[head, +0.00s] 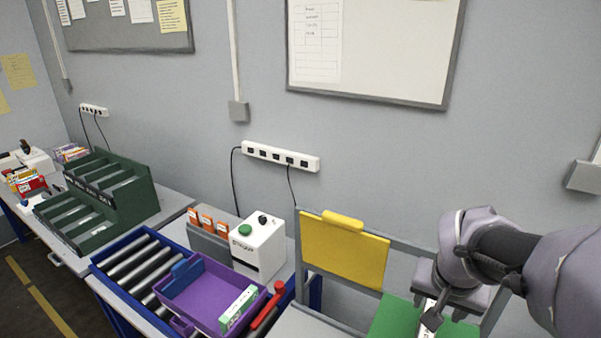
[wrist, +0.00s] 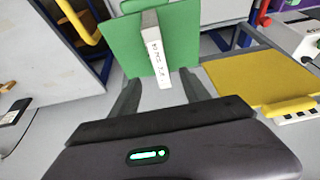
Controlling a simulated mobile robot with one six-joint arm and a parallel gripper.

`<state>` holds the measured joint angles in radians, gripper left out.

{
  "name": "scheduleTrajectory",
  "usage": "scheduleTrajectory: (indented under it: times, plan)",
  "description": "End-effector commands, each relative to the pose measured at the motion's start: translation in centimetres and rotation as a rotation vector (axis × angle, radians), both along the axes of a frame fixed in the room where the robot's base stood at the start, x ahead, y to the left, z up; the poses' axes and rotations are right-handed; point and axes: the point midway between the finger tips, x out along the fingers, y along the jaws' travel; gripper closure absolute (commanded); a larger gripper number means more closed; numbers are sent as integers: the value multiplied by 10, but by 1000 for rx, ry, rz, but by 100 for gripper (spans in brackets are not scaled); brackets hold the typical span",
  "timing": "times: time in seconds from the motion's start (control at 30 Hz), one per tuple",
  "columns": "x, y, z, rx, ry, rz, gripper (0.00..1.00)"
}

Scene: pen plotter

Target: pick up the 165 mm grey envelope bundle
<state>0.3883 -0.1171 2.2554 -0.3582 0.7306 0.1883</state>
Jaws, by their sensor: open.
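A slim, light block with dark print on its white face, which looks like the envelope bundle (wrist: 156,62), stands out from a green panel (wrist: 119,42) in the wrist view. Its upper end is grey. My gripper (wrist: 160,79) is open, with one finger on each side of the block's near end. I cannot tell whether either finger touches it. In the head view my gripper (head: 432,318) is at the lower right, over the green panel (head: 393,318).
A yellow panel (head: 345,252) in a grey frame stands left of the gripper. A purple tray (head: 195,295) with a green-white box, a roller conveyor (head: 130,262) and a white button box (head: 258,246) are further left. In the wrist view a yellow rail (wrist: 80,22) is at upper left.

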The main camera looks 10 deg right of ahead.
Motion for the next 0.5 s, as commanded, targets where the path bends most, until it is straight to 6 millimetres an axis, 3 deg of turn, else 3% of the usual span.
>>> scheduleTrajectory:
  times: [0.1,0.3,0.5]
  plan:
    - [9,-7,-38,2,7,1,45]
    - [26,-20,-90,3,4,1,45]
    - [36,-27,-113,2,2,1,45]
